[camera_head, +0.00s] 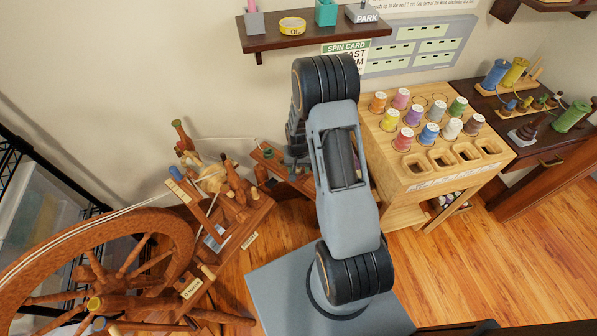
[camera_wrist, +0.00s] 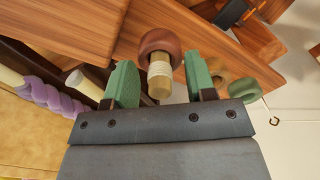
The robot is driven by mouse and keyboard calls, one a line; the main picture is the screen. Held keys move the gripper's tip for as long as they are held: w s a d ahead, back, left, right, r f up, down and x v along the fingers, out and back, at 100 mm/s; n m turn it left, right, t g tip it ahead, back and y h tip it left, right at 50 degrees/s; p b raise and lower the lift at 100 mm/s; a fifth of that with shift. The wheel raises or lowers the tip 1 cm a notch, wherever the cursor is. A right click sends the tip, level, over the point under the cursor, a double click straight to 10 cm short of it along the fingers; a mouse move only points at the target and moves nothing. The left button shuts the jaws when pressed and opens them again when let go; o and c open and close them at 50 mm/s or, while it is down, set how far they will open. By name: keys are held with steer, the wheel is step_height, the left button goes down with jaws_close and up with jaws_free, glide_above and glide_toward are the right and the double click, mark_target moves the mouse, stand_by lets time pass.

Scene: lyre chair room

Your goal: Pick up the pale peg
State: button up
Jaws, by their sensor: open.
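In the wrist view, my gripper (camera_wrist: 161,66) is open, with one green finger on each side of a peg. This peg has a pale shaft (camera_wrist: 159,84) and a round reddish-brown knob behind it. The shaft lies between the fingers, with a visible gap on both sides, so it is not gripped. Another pale rounded end (camera_wrist: 90,84) shows left of the left finger, and I cannot tell what it belongs to. In the head view, my arm covers most of the gripper, which is by a small reddish wooden stand (camera_head: 268,160) near the wall.
The spinning wheel (camera_head: 150,225) stands at left. A pale wooden spool table (camera_head: 405,175) holds several coloured spools at right. A wall shelf (camera_head: 310,38) is above. In the wrist view, purple twisted yarn (camera_wrist: 50,97) lies left; a green round piece (camera_wrist: 242,91) is right.

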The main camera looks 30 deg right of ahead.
jaws_close()
stand_by(0.3)
steer(key=shift+r, duration=0.1)
steer(key=shift+r, duration=0.65)
steer(key=s+a+r+p, duration=0.1)
steer(key=s+a+r, duration=0.3)
steer(key=s+r, duration=0.7)
steer(key=shift+s+r, duration=0.25)
steer(key=shift+s, duration=1)
